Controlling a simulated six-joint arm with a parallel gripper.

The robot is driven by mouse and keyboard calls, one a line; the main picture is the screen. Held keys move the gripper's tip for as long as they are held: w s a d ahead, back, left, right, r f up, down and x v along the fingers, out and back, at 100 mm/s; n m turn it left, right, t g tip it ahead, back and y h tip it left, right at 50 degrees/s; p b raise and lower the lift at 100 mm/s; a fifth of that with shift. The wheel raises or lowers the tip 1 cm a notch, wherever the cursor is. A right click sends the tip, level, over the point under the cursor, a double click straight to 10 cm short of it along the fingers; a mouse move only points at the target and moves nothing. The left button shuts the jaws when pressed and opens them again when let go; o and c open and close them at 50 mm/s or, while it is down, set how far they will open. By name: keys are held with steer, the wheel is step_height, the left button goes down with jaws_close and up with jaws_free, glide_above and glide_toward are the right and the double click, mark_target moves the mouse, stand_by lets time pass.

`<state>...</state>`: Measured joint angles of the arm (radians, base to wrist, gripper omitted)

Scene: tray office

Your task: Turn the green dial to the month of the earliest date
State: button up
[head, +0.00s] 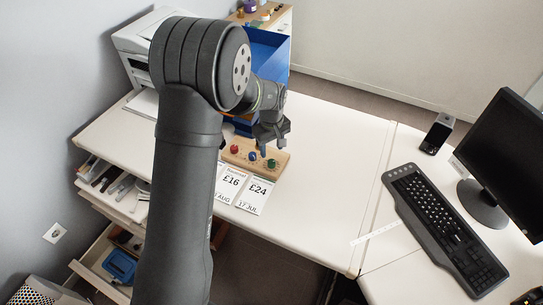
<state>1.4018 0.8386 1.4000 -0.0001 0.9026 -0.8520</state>
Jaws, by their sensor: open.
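A wooden board (278,172) on the desk carries a red dial (234,149), a blue dial (252,156) and a green dial (271,163). My gripper (263,149) is above the board, close to the blue and green dials; its jaws are open, and I cannot tell whether it touches anything. A white card (254,196) in front of the board reads £24 and 17 JUL. Beside it, another card (231,184) reads £16 and a date in AUG; its left part is hidden behind my arm. The dial settings are too small to read.
A blue bin (268,45) and a white printer (133,45) stand at the back. Open drawers (97,262) are at the lower left. A keyboard (445,230), monitor (507,160) and phone (437,134) are at the right. The desk (335,150) right of the board is clear.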

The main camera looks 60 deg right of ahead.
mark_target(271, 162)
step_height(271, 162, up, 11)
steer(key=shift+f, duration=0.15)
stand_by(0.4)
step_height(271, 162, down, 17)
steer(key=shift+f, duration=0.15)
stand_by(0.4)
steer(key=m, duration=1.1)
steer(key=shift+m, duration=0.4)
steer(key=m, duration=0.4)
stand_by(2.0)
